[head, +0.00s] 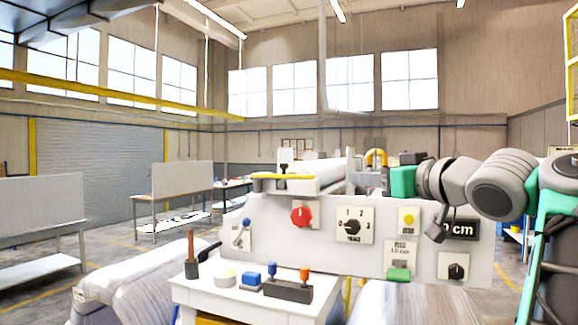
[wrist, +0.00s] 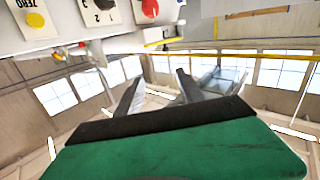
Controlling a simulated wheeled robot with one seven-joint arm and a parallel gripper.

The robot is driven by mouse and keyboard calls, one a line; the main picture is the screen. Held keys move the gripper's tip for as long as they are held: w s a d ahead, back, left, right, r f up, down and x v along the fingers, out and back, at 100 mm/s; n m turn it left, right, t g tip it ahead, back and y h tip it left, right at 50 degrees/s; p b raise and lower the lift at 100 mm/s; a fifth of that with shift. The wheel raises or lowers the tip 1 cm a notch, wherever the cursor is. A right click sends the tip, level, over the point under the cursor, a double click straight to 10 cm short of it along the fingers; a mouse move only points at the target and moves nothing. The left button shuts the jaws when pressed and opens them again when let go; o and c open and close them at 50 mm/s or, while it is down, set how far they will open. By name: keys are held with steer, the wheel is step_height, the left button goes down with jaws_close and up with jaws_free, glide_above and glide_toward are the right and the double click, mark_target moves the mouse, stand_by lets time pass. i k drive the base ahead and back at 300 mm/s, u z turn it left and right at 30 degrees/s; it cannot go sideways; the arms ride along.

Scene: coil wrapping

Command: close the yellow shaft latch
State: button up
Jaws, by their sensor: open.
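A flat yellow bar (head: 283,176), which looks like the shaft latch, lies roughly level at the left end of the white roller on the machine in the head view. In the wrist view a small yellow bar (wrist: 165,42) shows beyond the fingers, near the red knob. My gripper (wrist: 160,78) is open, with nothing between its two grey fingers. In the head view its green body (head: 403,181) is above the control panel, right of the yellow bar and well apart from it. A curved yellow handle (head: 376,157) stands just left of the green body.
The white control panel (head: 330,250) carries a red knob (head: 301,216), a dial, buttons and a display. A small table (head: 205,287) with levers and buttons stands in front. A wrapped coil (head: 135,285) is at lower left. Workbenches stand farther back, with open floor between.

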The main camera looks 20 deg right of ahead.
mark_target(284, 166)
steer(key=u, duration=0.05)
steer(key=i, duration=1.1)
steer(key=u, duration=0.1)
